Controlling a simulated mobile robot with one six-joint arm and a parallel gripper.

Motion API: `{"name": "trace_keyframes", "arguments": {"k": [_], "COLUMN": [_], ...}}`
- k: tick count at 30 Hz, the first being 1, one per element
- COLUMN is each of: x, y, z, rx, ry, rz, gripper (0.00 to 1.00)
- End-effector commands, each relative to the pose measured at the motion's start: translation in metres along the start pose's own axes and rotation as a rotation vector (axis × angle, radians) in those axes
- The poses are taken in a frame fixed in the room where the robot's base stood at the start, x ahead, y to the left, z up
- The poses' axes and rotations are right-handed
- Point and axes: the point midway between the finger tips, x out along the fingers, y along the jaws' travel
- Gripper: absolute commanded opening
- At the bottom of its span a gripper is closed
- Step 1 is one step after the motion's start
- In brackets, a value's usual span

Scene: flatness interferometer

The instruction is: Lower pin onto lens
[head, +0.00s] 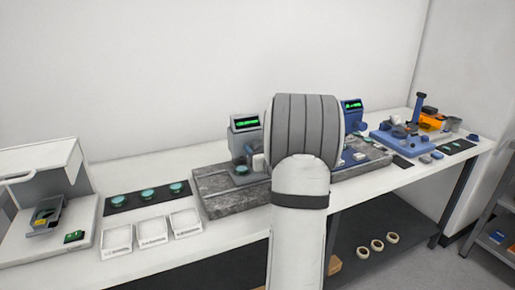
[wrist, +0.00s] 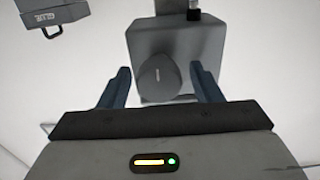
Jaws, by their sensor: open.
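In the wrist view my gripper (wrist: 160,84) is open, with its two dark blue fingers spread. A round grey knob (wrist: 159,76) on a grey box-shaped housing (wrist: 176,50) shows between the fingers, and I see no contact. In the head view my gripper is hidden behind my arm. A grey gauge with a green display (head: 245,123) stands on a mottled grey stone base (head: 232,197). A small teal lens (head: 241,170) sits below this gauge. I cannot make out the pin's tip or whether it touches the lens.
Several teal discs lie on a dark mat (head: 113,209), behind white trays (head: 152,232). A blue gauge (head: 353,106) stands right of my arm, with a blue fixture (head: 399,142) farther right. A grey-white machine (head: 40,205) fills the table's left end.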

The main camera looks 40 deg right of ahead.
Motion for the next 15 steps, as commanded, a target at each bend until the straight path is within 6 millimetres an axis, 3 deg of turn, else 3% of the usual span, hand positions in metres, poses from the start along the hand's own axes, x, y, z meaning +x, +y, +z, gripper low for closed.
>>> {"name": "trace_keyframes", "arguments": {"k": [7, 15], "x": [0.001, 0.0007], "y": [0.0004, 0.0006], "z": [0.0001, 0.0001], "rx": [0.0, 0.0], "ry": [0.0, 0.0], "rz": [0.001, 0.001], "gripper": [0.58, 0.36]}}
